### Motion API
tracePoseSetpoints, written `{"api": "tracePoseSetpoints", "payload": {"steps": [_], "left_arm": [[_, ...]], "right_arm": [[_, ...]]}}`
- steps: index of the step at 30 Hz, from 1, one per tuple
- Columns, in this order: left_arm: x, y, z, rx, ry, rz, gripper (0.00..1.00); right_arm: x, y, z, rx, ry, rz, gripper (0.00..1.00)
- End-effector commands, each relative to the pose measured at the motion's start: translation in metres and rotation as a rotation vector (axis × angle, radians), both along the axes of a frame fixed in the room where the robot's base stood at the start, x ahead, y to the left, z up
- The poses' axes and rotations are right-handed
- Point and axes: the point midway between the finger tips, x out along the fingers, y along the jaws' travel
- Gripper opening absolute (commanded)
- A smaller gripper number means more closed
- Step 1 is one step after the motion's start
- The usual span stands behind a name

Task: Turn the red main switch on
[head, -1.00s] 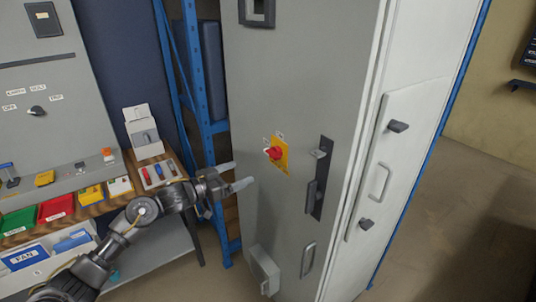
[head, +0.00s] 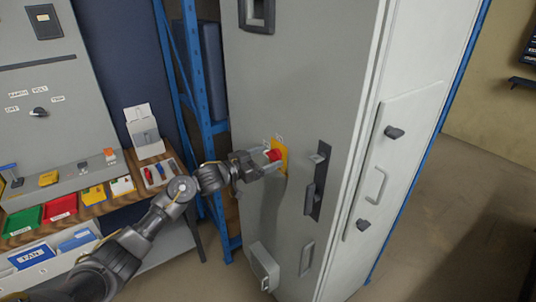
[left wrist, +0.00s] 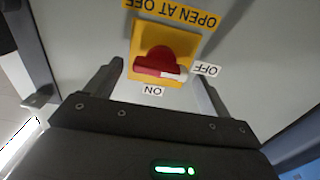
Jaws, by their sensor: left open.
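The red main switch (head: 274,155) sits on a yellow plate (head: 284,158) on the grey cabinet door. In the left wrist view the red switch (left wrist: 158,63) shows upside down, its bar lying crosswise with its white tip beside the OFF label (left wrist: 206,69). The ON label (left wrist: 153,90) is at the plate's edge nearest the gripper. My left gripper (head: 268,162) is open, its fingers reaching to the switch; in the wrist view its two fingers (left wrist: 158,80) stand on either side of the plate. Whether they touch the switch I cannot tell. My right gripper is not in view.
A black door handle (head: 318,182) is on the cabinet right of the switch. A grey box (head: 264,267) sticks out low on the door. A blue rack (head: 192,70) and a bench with coloured bins (head: 60,207) are at left. Open floor is at right.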

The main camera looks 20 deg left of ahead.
Motion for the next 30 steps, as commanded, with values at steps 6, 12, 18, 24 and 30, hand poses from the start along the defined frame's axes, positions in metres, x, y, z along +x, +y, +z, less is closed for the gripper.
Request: {"api": "tracePoseSetpoints", "payload": {"steps": [6,12,18,24,30], "left_arm": [[0.0061,-0.0052,-0.0004,0.001,0.001,0.0,0.82],[0.0061,-0.0057,-0.0006,0.0,0.0,-0.001,0.81],[0.006,-0.0059,-0.0005,0.0,0.0,-0.001,0.54],[0.0058,-0.0077,-0.0006,0.0,0.0,-0.002,0.37],[0.0057,-0.0066,-0.0013,0.022,-0.019,-0.003,0.37]], "right_arm": [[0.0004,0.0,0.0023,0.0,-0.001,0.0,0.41],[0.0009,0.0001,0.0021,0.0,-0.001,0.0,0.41],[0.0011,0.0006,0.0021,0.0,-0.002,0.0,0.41],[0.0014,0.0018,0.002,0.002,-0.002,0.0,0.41],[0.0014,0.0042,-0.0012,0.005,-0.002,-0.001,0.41]]}}
